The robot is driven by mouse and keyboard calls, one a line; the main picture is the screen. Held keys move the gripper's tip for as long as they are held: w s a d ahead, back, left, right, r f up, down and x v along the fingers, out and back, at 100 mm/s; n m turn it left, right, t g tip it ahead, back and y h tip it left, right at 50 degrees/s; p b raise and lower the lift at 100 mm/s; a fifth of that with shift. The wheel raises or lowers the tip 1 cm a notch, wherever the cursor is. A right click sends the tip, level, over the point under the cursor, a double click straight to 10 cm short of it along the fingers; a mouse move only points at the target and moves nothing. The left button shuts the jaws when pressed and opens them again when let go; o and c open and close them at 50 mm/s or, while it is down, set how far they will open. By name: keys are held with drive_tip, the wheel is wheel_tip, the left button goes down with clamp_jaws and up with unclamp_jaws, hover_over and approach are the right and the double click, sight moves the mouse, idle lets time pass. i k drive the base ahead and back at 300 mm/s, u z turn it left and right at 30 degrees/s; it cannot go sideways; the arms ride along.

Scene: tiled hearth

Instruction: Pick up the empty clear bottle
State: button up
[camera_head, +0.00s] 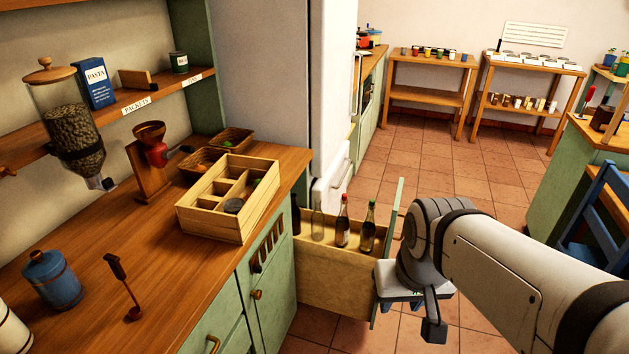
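An empty clear bottle (318,221) stands upright in an open pull-out drawer (335,285). It is in a row with a dark bottle (296,216) on its left, a red-topped bottle (342,222) and a green-topped bottle (368,229) on its right. My gripper (425,312) is to the right of the drawer, close by its green front panel (386,258), apart from the bottles. One dark finger shows below the wrist; the other is hidden, so its opening is unclear.
A wooden counter (160,235) on the left carries a divided wooden box (228,200), a red grinder (152,155) and a blue canister (52,279). A white fridge (270,70) stands behind the drawer. Tiled floor (430,160) is clear beyond; a blue chair (595,215) stands right.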

sight(317, 218)
drive_tip(key=i, duration=1.55)
drive_tip(key=u, duration=0.05)
